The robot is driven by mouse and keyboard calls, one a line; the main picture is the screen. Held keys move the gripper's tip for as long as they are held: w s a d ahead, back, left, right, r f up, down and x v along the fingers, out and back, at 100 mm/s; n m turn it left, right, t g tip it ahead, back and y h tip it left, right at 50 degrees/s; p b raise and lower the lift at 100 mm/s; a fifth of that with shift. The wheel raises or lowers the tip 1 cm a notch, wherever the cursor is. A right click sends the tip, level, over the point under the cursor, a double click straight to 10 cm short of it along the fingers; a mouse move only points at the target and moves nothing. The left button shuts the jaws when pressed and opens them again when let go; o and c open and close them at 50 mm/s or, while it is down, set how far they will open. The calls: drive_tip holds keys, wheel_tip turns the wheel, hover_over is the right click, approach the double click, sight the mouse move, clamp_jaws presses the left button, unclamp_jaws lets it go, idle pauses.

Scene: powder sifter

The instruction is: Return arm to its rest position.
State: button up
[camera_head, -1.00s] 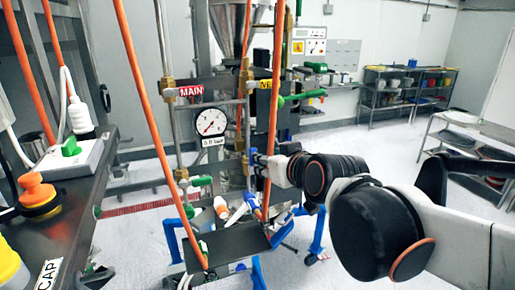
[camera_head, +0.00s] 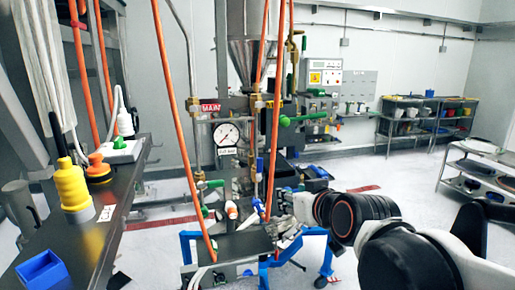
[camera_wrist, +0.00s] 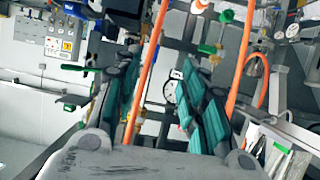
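My arm (camera_head: 395,225) reaches from the lower right of the head view toward the sifter stand, its outer end in front of the blue-legged frame. My gripper's fingers are hard to make out there. In the wrist view my gripper (camera_wrist: 160,75) is open, with its two teal-padded fingers well apart. No object is held between them. An orange hose (camera_wrist: 148,55) and a round gauge (camera_wrist: 170,91) show behind the gap.
A dark bench (camera_head: 85,235) at left holds a yellow bottle (camera_head: 72,185), a blue bin (camera_head: 42,271) and a white power strip (camera_head: 122,150). Orange hoses (camera_head: 172,75) hang before the pressure gauge (camera_head: 226,133). A grey shelf (camera_head: 488,170) stands right; pale floor lies between.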

drive_tip(key=s+d+f+m+g+h+b, duration=0.1)
drive_tip(key=s+f+b, duration=0.5)
drive_tip(key=f, duration=0.6)
drive_tip(key=s+d+f+m+g+h+b, duration=0.1)
drive_tip(key=s+d+f+g+b, duration=0.2)
drive_tip(key=s+d+f+b, duration=0.3)
drive_tip(key=s+d+f+m+g+h+b, duration=0.1)
drive_tip(key=s+d+f+b, duration=0.3)
drive_tip(key=f+b, duration=0.8)
wheel_tip(320, 180, down, 8)
drive_tip(key=shift+s+d+f+g, duration=0.15)
drive_tip(key=shift+s+g, duration=0.35)
drive_tip(key=shift+s, duration=0.65)
drive_tip(key=shift+w, duration=0.1)
